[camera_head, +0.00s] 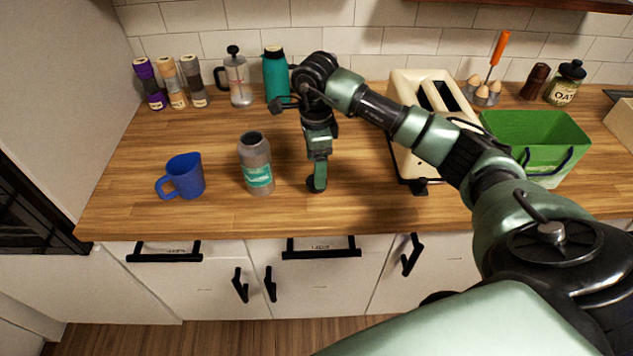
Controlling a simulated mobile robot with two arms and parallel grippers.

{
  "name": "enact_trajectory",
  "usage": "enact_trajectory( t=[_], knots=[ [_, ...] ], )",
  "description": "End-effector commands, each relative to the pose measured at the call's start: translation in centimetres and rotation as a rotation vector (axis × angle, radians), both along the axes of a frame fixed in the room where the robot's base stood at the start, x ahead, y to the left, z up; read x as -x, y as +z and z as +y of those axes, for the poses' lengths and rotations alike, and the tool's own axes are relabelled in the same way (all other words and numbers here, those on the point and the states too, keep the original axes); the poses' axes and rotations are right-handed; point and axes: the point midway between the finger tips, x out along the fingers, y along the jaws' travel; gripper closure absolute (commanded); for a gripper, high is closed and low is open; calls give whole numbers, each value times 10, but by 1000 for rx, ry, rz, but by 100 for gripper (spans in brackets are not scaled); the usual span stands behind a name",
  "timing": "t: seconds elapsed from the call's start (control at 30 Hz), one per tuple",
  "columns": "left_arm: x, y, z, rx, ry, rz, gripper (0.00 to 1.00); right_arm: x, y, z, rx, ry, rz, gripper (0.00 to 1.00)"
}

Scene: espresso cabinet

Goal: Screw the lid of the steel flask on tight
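The steel flask (256,170) stands upright on the wooden counter, left of centre, grey with a teal label. Its top looks dark and open, with no lid clearly seen on it. My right gripper (317,182) points down just to the right of the flask, apart from it, close above or at the counter. A small dark rounded shape is at its fingertips; I cannot tell whether this is the lid or the fingertips themselves. Whether the fingers are open or shut is too small to tell. My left gripper is not in view.
A blue mug (183,177) stands left of the flask. Behind are a French press (238,82), a teal bottle (276,78) and several small canisters (172,82). A cream toaster (412,155) and green basket (540,135) stand right. The counter's front is mostly clear.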

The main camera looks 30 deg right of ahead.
Motion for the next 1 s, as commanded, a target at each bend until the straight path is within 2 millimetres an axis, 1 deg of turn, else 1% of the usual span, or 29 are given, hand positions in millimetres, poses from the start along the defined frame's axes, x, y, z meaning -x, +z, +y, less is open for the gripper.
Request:
enact_trajectory(
  t=[0.03,0.13,0.2,0.27,0.37,0.43,0.53,0.63,0.9,0.93,0.97,1.0],
  knots=[
    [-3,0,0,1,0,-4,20,0,0,0,0,0,0,26],
    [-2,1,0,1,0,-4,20,0,-1,0,0,0,1,26],
    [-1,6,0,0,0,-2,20,1,-5,0,-1,-1,5,26],
    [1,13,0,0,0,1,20,1,-11,1,-1,-1,5,26],
    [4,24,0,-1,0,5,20,0,-27,2,-3,-2,7,26],
    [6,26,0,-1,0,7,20,-1,-38,1,-2,-1,5,26],
    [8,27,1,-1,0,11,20,-1,-48,1,-1,-2,2,26],
    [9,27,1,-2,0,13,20,-2,-52,1,0,-1,1,26],
    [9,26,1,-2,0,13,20,-2,-52,1,0,0,0,26],
    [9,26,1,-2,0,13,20,-2,-52,1,0,0,0,32],
    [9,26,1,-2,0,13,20,-2,-52,1,0,0,0,40],
    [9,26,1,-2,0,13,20,-2,-52,1,0,0,0,51]
  ],
)
